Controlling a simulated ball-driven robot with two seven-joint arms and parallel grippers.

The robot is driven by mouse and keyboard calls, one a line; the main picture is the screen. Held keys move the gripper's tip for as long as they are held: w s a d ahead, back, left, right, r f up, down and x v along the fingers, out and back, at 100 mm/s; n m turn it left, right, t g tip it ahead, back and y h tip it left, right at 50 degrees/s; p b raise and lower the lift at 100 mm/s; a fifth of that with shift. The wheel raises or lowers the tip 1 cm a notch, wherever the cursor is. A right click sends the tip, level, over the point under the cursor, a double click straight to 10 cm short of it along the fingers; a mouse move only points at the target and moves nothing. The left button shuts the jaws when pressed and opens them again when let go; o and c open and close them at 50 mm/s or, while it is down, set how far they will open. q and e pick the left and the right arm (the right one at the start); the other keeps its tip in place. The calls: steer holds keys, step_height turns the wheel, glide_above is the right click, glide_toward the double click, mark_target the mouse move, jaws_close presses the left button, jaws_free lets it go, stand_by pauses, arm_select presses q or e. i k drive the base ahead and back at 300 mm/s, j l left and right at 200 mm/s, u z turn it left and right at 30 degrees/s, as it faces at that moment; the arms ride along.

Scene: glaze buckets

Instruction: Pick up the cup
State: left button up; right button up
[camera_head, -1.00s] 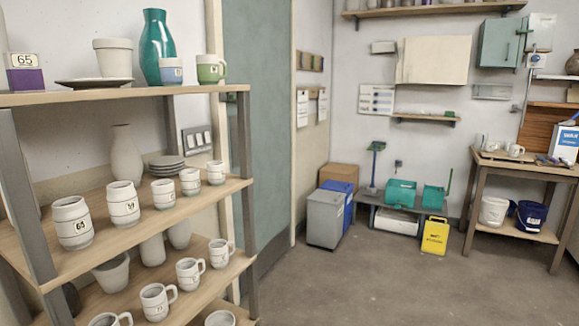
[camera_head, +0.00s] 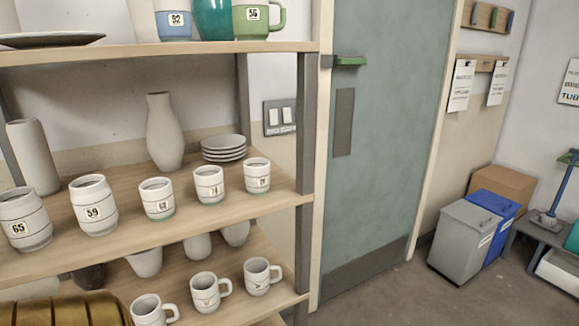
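Several white cups with number labels stand in a row on the middle shelf (camera_head: 120,258). They include a cup marked 65 (camera_head: 25,225), a cup marked 59 (camera_head: 93,210) and three smaller cups (camera_head: 157,203) to their right. White handled mugs (camera_head: 204,297) stand on the lower shelf. On the top shelf are a green handled cup marked 56 (camera_head: 250,22) and a blue-and-white cup marked 92 (camera_head: 174,22). Which cup is meant cannot be told.
A tall vase (camera_head: 164,135) and stacked plates (camera_head: 224,147) stand behind the cups. A shelf post (camera_head: 305,130) bounds the unit at right. A closed green door (camera_head: 380,150) and grey bin (camera_head: 462,245) stand beyond. A brownish ribbed object (camera_head: 75,310) shows at the bottom left.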

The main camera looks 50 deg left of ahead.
mark_target(256, 170)
steer(key=i+u, duration=0.4)
steer(key=i+l+u, duration=0.2)
steer(key=i+u, duration=0.15)
steer(key=i, duration=0.15)
